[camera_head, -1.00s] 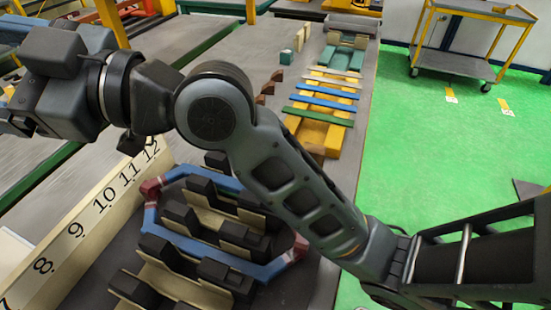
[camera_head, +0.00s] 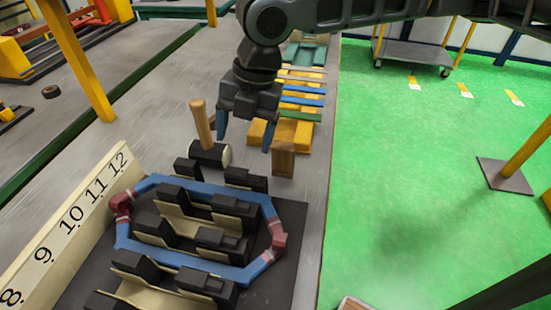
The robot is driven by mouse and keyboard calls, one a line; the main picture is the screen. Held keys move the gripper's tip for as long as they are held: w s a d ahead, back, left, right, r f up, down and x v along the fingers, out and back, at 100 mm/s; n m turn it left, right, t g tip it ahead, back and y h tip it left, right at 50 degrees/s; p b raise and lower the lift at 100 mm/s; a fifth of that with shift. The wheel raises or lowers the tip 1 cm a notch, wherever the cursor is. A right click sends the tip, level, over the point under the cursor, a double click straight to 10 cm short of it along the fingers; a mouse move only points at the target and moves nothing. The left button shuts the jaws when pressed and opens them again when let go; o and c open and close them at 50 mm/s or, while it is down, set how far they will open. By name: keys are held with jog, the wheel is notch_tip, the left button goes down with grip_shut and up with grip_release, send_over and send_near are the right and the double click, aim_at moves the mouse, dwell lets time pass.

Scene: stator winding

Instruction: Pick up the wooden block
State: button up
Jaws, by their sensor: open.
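The wooden block (camera_head: 283,161) is a small brown block standing on the grey table, close to the right edge. My gripper (camera_head: 245,133) points down with its two blue fingers apart and nothing between them. It is beside the block, to its upper left in the picture. The right finger's tip is close to the block's top left corner; I cannot tell whether they touch or how high the gripper is.
A mallet (camera_head: 201,125) with an upright wooden handle stands just left of my gripper. In front is a blue coil (camera_head: 190,270) with red corners around black and cream holders. A numbered rail (camera_head: 75,222) runs along the left. Yellow pieces and coloured strips (camera_head: 303,101) lie behind.

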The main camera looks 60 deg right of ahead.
jog(key=g+h, duration=0.2)
send_over(284, 144)
jog(key=shift+f, duration=0.3)
jog(key=shift+d+f, duration=0.1)
jog(key=shift+f, duration=0.2)
jog(key=shift+f+p, duration=0.45)
jog(key=shift+f, duration=3.1)
jog(key=shift+c, duration=0.4)
jog(key=c, duration=1.3)
